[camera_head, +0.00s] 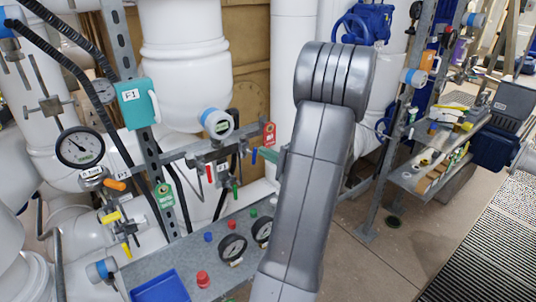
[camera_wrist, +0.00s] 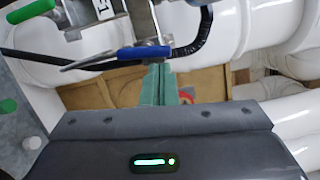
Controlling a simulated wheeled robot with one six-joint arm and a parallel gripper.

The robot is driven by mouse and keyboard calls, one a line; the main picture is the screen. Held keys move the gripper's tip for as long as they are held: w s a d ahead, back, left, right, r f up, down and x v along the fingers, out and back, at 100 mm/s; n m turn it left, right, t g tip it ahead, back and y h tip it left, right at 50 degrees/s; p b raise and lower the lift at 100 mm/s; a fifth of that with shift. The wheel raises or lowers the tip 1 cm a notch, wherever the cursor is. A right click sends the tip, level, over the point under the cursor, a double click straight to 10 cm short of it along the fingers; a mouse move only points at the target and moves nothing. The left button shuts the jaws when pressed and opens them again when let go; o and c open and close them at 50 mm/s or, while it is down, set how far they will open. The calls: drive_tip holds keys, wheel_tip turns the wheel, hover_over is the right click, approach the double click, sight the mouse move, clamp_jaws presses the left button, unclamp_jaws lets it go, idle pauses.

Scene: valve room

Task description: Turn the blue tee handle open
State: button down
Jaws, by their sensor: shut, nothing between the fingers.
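The blue handle (camera_head: 254,157) is a small bar at the right end of the small valve manifold in the head view. In the wrist view the blue handle (camera_wrist: 146,52) lies roughly level across the top middle, beside a metal stem. My gripper (camera_head: 268,154) has green fingers and reaches in from the right, close beside the handle. In the wrist view the fingers of my gripper (camera_wrist: 159,70) are together, with their tips at the blue handle's lower edge. I cannot tell whether they touch it. Nothing shows between the fingers.
A red handle (camera_head: 209,173) and a green handle (camera_head: 236,192) hang beside it on the manifold. A red tag (camera_head: 269,133) hangs just above. A black hose (camera_wrist: 190,45) passes close behind the handle. Below is a grey panel (camera_head: 220,215) with gauges and buttons.

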drive_tip(key=n+b, duration=0.1)
drive_tip(key=b, duration=0.1)
drive_tip(key=n+b, duration=0.1)
drive_tip(key=b, duration=0.2)
drive_tip(key=shift+s+a+r, duration=0.1)
drive_tip(key=shift+s+a, duration=0.15)
drive_tip(key=shift+a, duration=0.1)
drive_tip(key=shift+b, duration=0.3)
